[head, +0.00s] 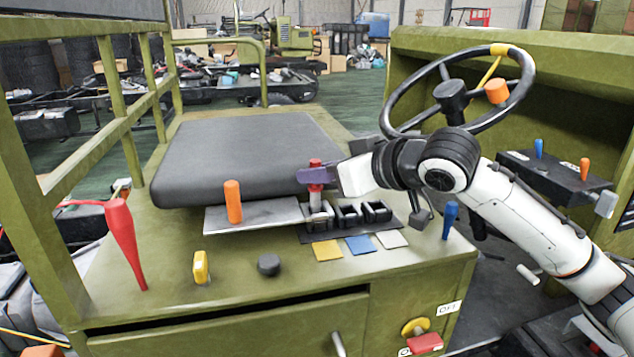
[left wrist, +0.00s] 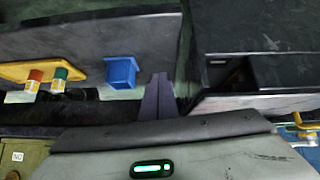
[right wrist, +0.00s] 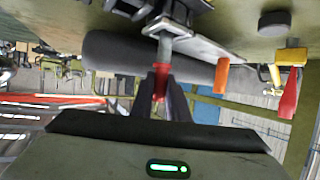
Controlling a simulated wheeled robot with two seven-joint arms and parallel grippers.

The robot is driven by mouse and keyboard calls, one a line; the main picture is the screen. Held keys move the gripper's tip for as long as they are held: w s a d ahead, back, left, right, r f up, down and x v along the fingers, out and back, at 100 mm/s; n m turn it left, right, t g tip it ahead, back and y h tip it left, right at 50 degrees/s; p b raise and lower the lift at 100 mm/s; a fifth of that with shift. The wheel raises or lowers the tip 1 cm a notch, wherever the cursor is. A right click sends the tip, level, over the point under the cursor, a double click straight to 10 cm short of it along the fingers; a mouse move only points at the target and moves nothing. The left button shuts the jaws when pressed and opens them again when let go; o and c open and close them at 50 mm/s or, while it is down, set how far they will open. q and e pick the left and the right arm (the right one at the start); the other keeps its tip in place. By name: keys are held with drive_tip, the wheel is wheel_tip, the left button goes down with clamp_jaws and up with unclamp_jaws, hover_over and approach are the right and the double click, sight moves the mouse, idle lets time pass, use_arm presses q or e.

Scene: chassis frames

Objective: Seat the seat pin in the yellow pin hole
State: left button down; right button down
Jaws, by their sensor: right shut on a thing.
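The seat pin (head: 316,187) has a red head and a grey shank. My right gripper (head: 318,175) is shut on its red part and holds it upright. The shank's lower end meets the leftmost dark socket (head: 318,217), behind the yellow square (head: 327,251); how far it is inside cannot be told. In the right wrist view, the red part (right wrist: 160,80) is between the fingers (right wrist: 167,90) and the grey shank runs to the dark block (right wrist: 180,22). My left gripper (left wrist: 158,82) shows in the left wrist view, fingertips together and empty, away from the pin.
Other sockets (head: 375,211) stand to the right, behind blue (head: 361,245) and white (head: 391,239) squares. A grey seat cushion (head: 245,155) lies behind. An orange handle (head: 233,202), red lever (head: 122,240), yellow switch (head: 201,267) and black knob (head: 268,265) stand left. The steering wheel (head: 390,105) is near my right arm.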

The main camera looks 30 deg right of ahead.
drive_tip(key=shift+f, duration=0.8)
drive_tip(key=c, duration=1.7)
unclamp_jaws()
use_arm(q)
drive_tip(key=shift+w+r, duration=0.4)
drive_tip(key=shift+w, duration=0.2)
